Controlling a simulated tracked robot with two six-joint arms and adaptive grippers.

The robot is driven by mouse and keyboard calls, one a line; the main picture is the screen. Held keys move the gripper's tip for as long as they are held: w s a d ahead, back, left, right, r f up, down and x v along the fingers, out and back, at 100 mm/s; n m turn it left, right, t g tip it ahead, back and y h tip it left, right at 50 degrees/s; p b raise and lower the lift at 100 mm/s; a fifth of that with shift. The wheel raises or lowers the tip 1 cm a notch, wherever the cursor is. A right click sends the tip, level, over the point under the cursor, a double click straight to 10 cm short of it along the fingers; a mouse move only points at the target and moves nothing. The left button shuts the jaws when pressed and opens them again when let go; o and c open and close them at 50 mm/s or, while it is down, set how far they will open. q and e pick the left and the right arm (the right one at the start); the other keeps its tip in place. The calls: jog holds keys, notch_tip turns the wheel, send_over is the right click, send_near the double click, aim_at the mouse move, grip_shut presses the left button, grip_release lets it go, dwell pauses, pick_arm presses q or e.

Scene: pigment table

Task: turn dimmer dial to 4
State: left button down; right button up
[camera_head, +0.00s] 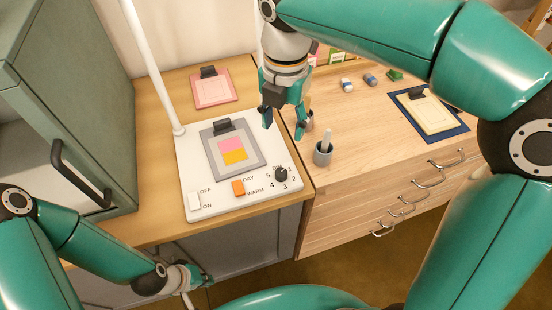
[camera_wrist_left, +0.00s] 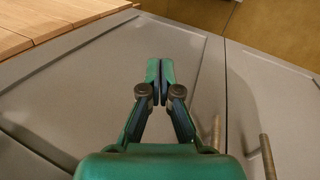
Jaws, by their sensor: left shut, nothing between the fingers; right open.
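The dimmer dial (camera_head: 281,174) is a small black knob at the right front corner of the white panel (camera_head: 187,160), with OFF and numbers printed around it. Its pointer is too small to read. My right gripper (camera_head: 284,124) is open and empty, pointing down above the table behind the dial, clear of it. My left gripper (camera_head: 205,279) is low in front of the cabinet, far left of and below the dial. In the left wrist view the left gripper (camera_wrist_left: 160,72) shows shut and empty in front of a grey cabinet front.
The panel also bears a white OFF/ON switch (camera_head: 195,201), an orange DAY/WARM switch (camera_head: 238,187) and a grey clipboard (camera_head: 207,150) with a pink and yellow card. A grey cup (camera_head: 322,155) stands right of the dial. A white lamp post (camera_head: 153,75) rises behind the panel.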

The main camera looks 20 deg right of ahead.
aim_at(281, 172)
notch_tip(281, 172, down, 16)
jog(key=shift+a+f, duration=0.1)
jog(key=shift+f, duration=0.15)
dwell(0.4)
grip_shut()
